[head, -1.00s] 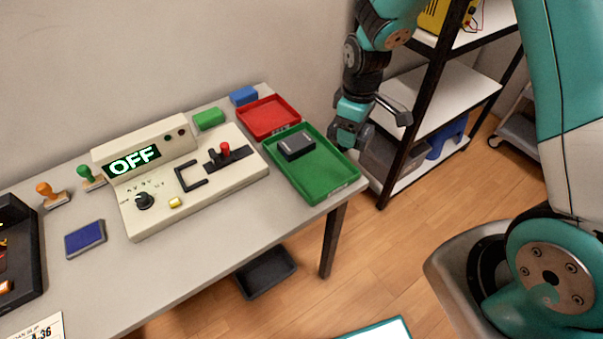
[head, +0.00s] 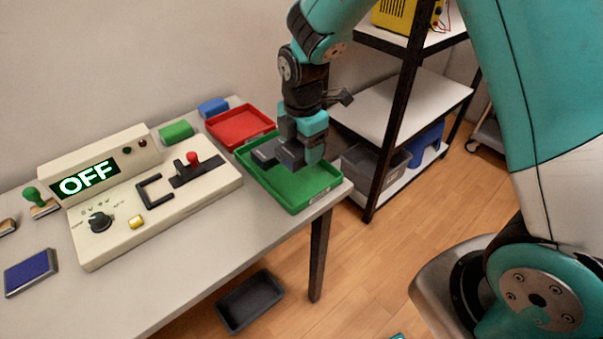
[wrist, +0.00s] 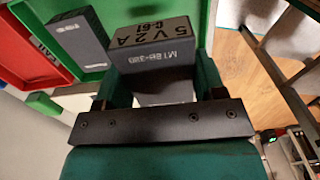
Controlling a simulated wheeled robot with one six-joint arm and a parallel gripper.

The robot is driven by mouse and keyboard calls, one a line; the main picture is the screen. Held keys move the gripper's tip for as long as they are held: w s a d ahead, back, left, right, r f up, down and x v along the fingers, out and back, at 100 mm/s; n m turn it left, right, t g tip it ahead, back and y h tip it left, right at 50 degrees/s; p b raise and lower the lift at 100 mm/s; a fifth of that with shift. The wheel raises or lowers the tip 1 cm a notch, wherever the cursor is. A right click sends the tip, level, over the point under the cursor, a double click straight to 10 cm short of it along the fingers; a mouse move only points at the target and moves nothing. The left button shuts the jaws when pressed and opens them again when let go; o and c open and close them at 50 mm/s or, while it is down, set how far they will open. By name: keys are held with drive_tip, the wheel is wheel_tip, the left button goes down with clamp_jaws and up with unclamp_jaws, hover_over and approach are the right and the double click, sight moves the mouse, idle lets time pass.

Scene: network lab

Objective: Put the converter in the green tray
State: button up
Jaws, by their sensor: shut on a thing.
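My gripper (head: 296,156) is over the green tray (head: 296,203) at the table's right end. In the wrist view its fingers (wrist: 161,84) are shut on a dark grey box, the converter (wrist: 152,57), marked "5V 2A". A second dark box (head: 263,154) lies in the tray just left of my gripper. It also shows in the wrist view (wrist: 77,40), beside the held converter and apart from it. The head view does not show clearly whether the held converter touches the tray floor.
A red tray (head: 240,127) adjoins the green one. The OFF-display console (head: 190,192) stands to the left, with green (head: 176,132) and blue (head: 213,107) blocks behind it. A shelf rack (head: 395,105) stands to the right. A dark bin (head: 249,301) lies on the floor.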

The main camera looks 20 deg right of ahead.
sight(302, 182)
wheel_tip(302, 182, down, 8)
drive_tip(key=shift+f, duration=0.1)
idle(0.4)
drive_tip(key=o, duration=1.1)
drive_tip(key=shift+f, duration=0.1)
wheel_tip(302, 182, up, 12)
drive_tip(key=shift+f, duration=0.1)
drive_tip(key=s+a+r+m+y, duration=0.1)
drive_tip(key=s+r+m, duration=0.3)
drive_tip(key=s, duration=0.3)
drive_tip(key=s+a+r+m+y, duration=0.1)
drive_tip(key=s+r+m, duration=0.3)
drive_tip(key=s, duration=0.4)
drive_tip(key=s+a+r+m+y, duration=0.2)
drive_tip(key=s+r+m, duration=0.3)
drive_tip(key=s, duration=0.3)
drive_tip(key=shift+s+a+m, duration=0.2)
drive_tip(key=shift+a+m, duration=0.3)
drive_tip(key=shift+m, duration=0.3)
